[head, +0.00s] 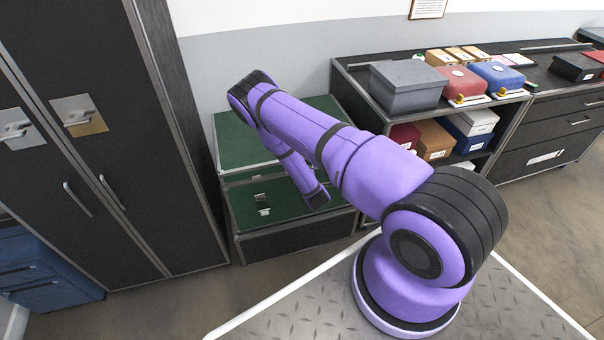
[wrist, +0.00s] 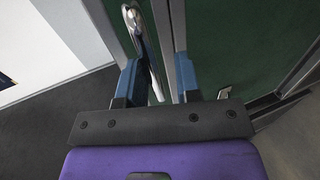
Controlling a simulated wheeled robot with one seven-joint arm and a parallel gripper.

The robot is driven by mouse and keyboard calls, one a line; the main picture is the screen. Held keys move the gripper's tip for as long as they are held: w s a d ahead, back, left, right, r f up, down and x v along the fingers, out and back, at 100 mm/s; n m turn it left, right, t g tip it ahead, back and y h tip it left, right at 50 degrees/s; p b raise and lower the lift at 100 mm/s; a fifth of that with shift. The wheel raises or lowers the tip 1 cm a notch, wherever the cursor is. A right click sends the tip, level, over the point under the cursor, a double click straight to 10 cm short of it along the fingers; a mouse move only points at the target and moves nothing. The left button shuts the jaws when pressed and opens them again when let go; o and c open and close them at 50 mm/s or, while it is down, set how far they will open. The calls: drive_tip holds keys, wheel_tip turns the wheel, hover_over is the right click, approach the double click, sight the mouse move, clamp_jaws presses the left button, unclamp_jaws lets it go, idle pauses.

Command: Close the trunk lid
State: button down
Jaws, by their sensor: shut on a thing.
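The trunk (head: 290,243) stands on the floor between the wardrobe and the shelf unit, with a dark front and metal-trimmed edges. A green panel that looks like its raised lid (head: 240,145) stands at the back, with another green surface in front of it. A small latch (head: 263,208) shows on the front green part. In the wrist view, a curved metal handle (wrist: 140,35) on a green panel runs down between the blue fingers of my gripper (wrist: 159,82). The gripper appears shut on this handle, beside a metal edge strip. In the head view my arm hides the trunk's right part.
A dark wardrobe (head: 110,150) stands close on the left. At right, a shelf unit (head: 350,85) carries a grey box (head: 407,88), a red box (head: 462,82) and a blue box (head: 497,76). Some floor is free before the trunk.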

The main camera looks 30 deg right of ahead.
drive_tip(key=c, duration=1.2)
unclamp_jaws()
drive_tip(key=shift+s+a+f, duration=0.2)
drive_tip(key=shift+s+f, duration=0.2)
drive_tip(key=shift+f, duration=0.2)
drive_tip(key=shift+o, duration=0.4)
drive_tip(key=shift+w+f, duration=0.1)
drive_tip(key=v, duration=1)
drive_tip(key=shift+r, duration=0.5)
